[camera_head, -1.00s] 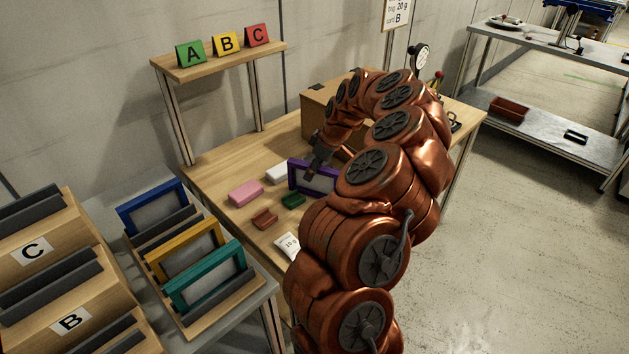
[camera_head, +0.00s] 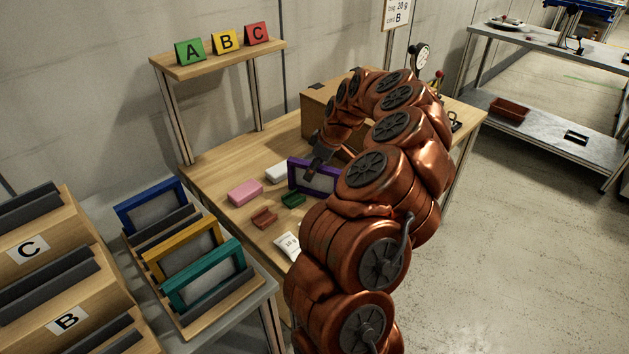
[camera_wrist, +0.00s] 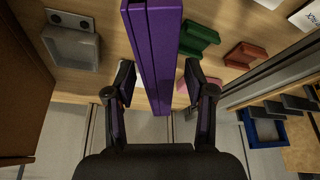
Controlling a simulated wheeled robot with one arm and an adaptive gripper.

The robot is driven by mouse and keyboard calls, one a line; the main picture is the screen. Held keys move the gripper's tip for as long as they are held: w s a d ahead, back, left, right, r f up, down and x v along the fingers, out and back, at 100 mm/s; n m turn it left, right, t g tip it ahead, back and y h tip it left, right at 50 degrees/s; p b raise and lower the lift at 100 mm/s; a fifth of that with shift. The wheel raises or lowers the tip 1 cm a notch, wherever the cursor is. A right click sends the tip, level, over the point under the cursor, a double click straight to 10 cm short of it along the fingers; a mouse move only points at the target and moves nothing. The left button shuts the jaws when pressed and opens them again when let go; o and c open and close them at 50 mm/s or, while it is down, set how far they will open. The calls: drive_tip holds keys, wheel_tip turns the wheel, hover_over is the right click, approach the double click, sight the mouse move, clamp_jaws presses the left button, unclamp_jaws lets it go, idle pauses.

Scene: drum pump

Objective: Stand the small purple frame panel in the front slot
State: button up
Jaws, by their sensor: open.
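The small purple frame panel (camera_head: 314,182) stands upright on the wooden table; its right part is hidden behind my arm. My gripper (camera_head: 318,162) is at the panel's top edge. In the wrist view the open fingers (camera_wrist: 157,80) are on either side of the purple panel (camera_wrist: 155,40), with a visible gap on each side. A wooden rack (camera_head: 216,310) at the lower left holds a blue frame (camera_head: 128,219), a yellow frame (camera_head: 152,262) and a teal frame (camera_head: 172,292) in dark slots. Which slot is the front one is not marked.
Near the panel lie a pink block (camera_head: 245,193), a white block (camera_head: 276,173), a green block (camera_head: 293,200), a red-brown block (camera_head: 264,218) and a white bag (camera_head: 288,245). A lettered stepped stand (camera_head: 60,290) is left of the rack. A shelf with cards (camera_head: 225,60) rises behind.

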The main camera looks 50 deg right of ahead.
drive_tip(key=shift+c, duration=0.3)
clamp_jaws()
idle(0.6)
